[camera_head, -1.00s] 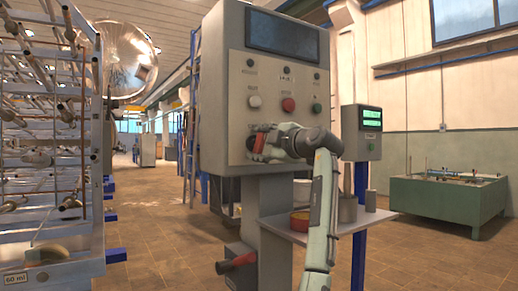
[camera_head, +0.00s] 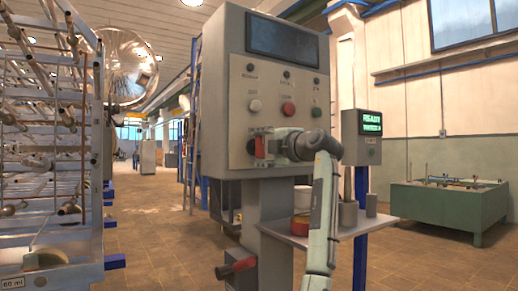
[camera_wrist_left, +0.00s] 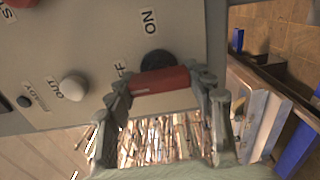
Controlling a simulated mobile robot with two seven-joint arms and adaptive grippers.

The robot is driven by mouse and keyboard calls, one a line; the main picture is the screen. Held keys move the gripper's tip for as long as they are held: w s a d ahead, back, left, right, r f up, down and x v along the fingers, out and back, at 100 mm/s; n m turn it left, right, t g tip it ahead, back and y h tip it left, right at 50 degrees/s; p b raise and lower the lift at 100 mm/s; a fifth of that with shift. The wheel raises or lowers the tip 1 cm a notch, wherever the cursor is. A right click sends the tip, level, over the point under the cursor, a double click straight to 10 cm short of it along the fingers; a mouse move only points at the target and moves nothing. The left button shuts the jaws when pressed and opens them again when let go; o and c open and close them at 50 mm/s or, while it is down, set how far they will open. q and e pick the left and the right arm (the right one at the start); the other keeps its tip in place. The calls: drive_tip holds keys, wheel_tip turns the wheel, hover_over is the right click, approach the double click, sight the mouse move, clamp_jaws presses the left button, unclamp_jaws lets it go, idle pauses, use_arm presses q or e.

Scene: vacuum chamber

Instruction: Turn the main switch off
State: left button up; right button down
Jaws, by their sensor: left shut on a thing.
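The main switch (camera_head: 260,148) is a red handle at the lower left of the grey control panel (camera_head: 235,110). It stands about upright in the head view. In the left wrist view the red handle (camera_wrist_left: 160,81) lies across the picture, over a round black base, near ON and partly covered OFF lettering. My left gripper (camera_head: 266,147) is shut on the handle, with a finger at each end of it in the wrist view. My gripper and wrist hide part of the switch's surroundings in the head view. My right gripper is not in view.
Above the switch are a white button (camera_head: 255,105), a red button (camera_head: 288,109) and a dark display (camera_head: 283,37). A small table (camera_head: 345,230) and a green-screened box (camera_head: 361,137) stand at right. A metal rack (camera_head: 50,160) stands at left, with open floor between.

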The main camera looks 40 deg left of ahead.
use_arm(q)
drive_tip(key=o, duration=1.2)
drive_tip(key=shift+c, duration=0.2)
drive_tip(key=v, duration=1.2)
drive_tip(key=shift+f, duration=0.1)
